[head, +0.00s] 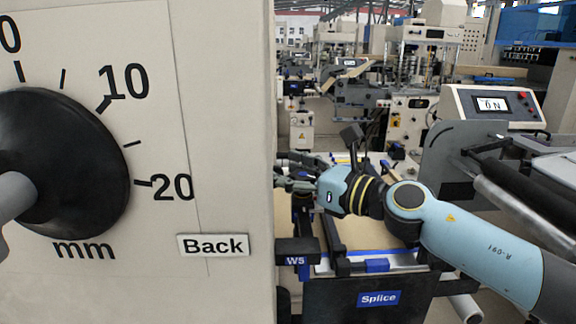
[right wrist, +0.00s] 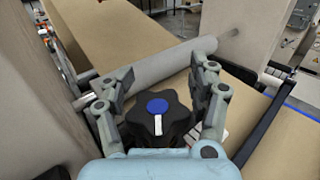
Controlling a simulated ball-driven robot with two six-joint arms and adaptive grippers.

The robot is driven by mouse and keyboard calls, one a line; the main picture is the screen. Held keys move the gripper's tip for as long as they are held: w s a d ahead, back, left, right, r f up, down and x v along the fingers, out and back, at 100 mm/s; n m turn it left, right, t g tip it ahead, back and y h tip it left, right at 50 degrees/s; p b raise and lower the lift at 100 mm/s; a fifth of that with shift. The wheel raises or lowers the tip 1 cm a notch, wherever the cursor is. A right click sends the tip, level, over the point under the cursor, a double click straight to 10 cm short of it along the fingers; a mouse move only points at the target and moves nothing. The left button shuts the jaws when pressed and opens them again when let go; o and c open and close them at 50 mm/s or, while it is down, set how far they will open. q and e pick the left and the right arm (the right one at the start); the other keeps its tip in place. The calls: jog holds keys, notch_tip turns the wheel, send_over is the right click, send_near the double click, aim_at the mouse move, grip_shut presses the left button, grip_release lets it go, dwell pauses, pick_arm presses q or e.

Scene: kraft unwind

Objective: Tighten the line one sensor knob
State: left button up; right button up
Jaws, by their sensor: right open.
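In the right wrist view a black star-shaped knob (right wrist: 176,124) with a blue round cap and a white mark sits low in the middle. My right gripper (right wrist: 166,80) is open, with one finger left of the knob and the other right of it. I see gaps between the fingers and the knob. In the head view my right gripper (head: 297,172) reaches left above the machine bed, and its tips are partly hidden by the pale panel's edge. The knob cannot be made out there. My left gripper is not in view.
A pale panel (head: 228,100) with a large black dial (head: 85,165) fills the head view's left side. Labels W5 (head: 295,261) and Splice (head: 379,298) mark the bed's front. A grey roller (right wrist: 150,66) crosses the brown web (right wrist: 130,35) beyond the knob.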

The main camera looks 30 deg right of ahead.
notch_tip(320, 180, up, 10)
dwell(0.7)
